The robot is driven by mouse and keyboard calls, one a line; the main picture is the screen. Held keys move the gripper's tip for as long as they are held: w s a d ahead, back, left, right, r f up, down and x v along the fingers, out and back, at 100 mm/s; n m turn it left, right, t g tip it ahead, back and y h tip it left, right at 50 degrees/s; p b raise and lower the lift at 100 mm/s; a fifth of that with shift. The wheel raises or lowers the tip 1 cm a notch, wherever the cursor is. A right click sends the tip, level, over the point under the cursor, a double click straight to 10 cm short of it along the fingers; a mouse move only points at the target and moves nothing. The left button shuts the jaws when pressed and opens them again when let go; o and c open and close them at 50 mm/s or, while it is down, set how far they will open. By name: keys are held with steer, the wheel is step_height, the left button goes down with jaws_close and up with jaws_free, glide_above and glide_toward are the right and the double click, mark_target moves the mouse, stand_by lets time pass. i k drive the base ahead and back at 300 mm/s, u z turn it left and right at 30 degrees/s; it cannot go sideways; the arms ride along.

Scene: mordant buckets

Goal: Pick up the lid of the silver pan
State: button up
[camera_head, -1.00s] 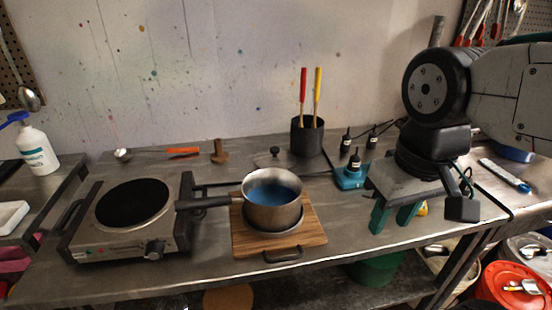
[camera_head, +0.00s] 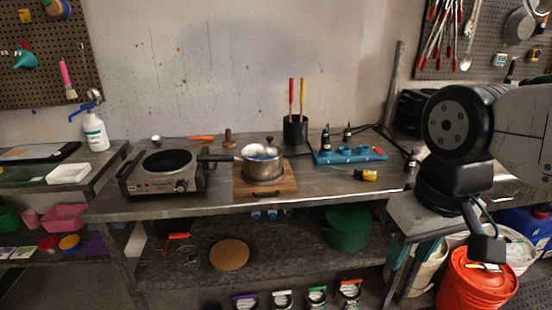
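The lid's dark knob (camera_head: 269,140) shows just behind the pan. Most of the lid is hidden by the pan or too small to make out.
A hot plate (camera_head: 164,182) stands left of the pan. A black pot (camera_head: 296,132) with red and yellow handles stands behind it. A blue rack (camera_head: 345,156) with bottles and a yellow bottle (camera_head: 368,175) lie right. Orange bucket (camera_head: 476,282) stands on the floor at right.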

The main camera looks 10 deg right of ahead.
mark_target(269, 140)
steer(key=u, duration=0.95)
steer(key=i, duration=1.55)
steer(key=z, duration=1)
steer(key=i, duration=0.35)
steer(key=z, duration=0.45)
